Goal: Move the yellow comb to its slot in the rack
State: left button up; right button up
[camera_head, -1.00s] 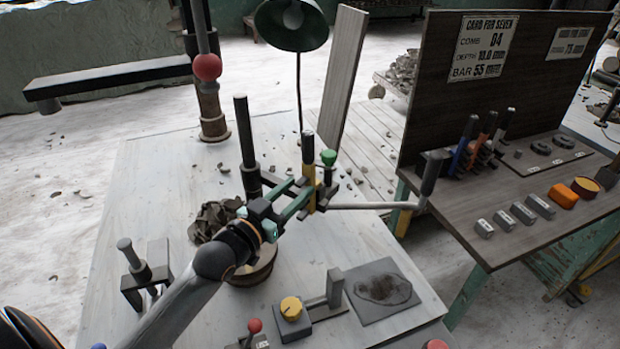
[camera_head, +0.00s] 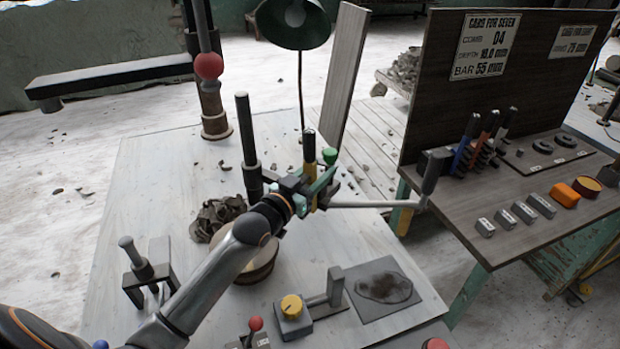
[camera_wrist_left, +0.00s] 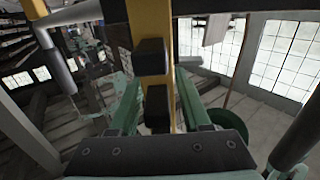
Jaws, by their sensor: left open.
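The yellow comb (camera_head: 309,168), with a dark upper end, stands upright at the clamp-like fixture on the pale table. My left gripper (camera_head: 316,190) is at the comb, with its green fingers open on either side of it. In the left wrist view the yellow comb (camera_wrist_left: 151,22) rises between the open fingers (camera_wrist_left: 155,100), with dark blocks in front of it. I cannot tell whether the fingers touch it. The rack (camera_head: 487,158) on the dark bench at right holds several combs, including a blue and an orange one. Its empty slot cannot be made out. My right gripper is out of view.
A dark post (camera_head: 247,130) stands left of the comb. A green-topped knob (camera_head: 329,157) is close on its right. A long bar with a grey handle (camera_head: 431,172) reaches toward the bench. A lamp (camera_head: 292,22) hangs behind. Clay trimmings (camera_head: 215,217) lie left.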

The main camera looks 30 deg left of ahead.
pick_arm(q)
jog(key=shift+c, duration=0.2)
grip_shut()
jog(key=shift+r, duration=0.1)
